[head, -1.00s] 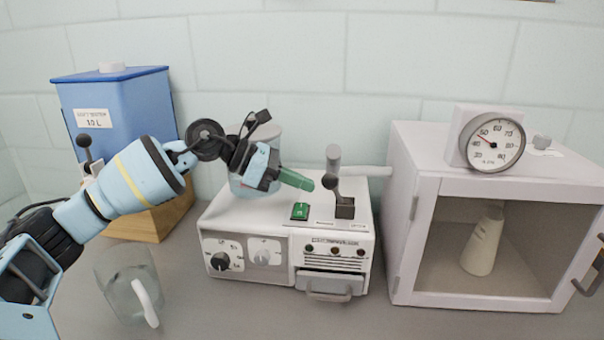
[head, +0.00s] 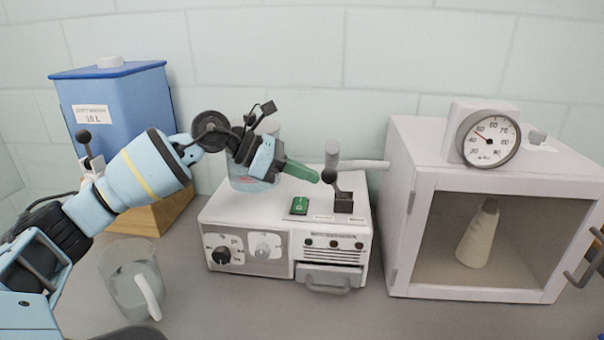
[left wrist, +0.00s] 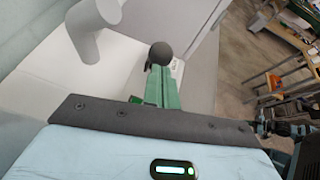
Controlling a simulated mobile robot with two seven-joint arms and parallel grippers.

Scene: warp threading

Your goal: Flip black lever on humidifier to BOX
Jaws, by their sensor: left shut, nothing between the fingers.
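The white humidifier (head: 222,213) stands on the counter in the head view. Its black lever, with a round knob (head: 329,176), rises from a dark block (head: 344,202) on the top right. My left gripper (head: 317,178) is shut and empty, with its green fingertips beside the left of the knob; whether they touch it is unclear. In the left wrist view the knob (left wrist: 160,53) sits just past the green fingers (left wrist: 162,86). The lever's lower part is hidden there by the fingers. The lettering by the lever is too small to read. My right gripper is not in view.
A green switch (head: 299,205) is left of the lever. A grey upright pipe (head: 332,152) stands behind it, with a white tube leading to the white box (head: 400,215) with a gauge (head: 489,137). A glass jug (head: 128,280) and a blue tank (head: 125,110) are at left.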

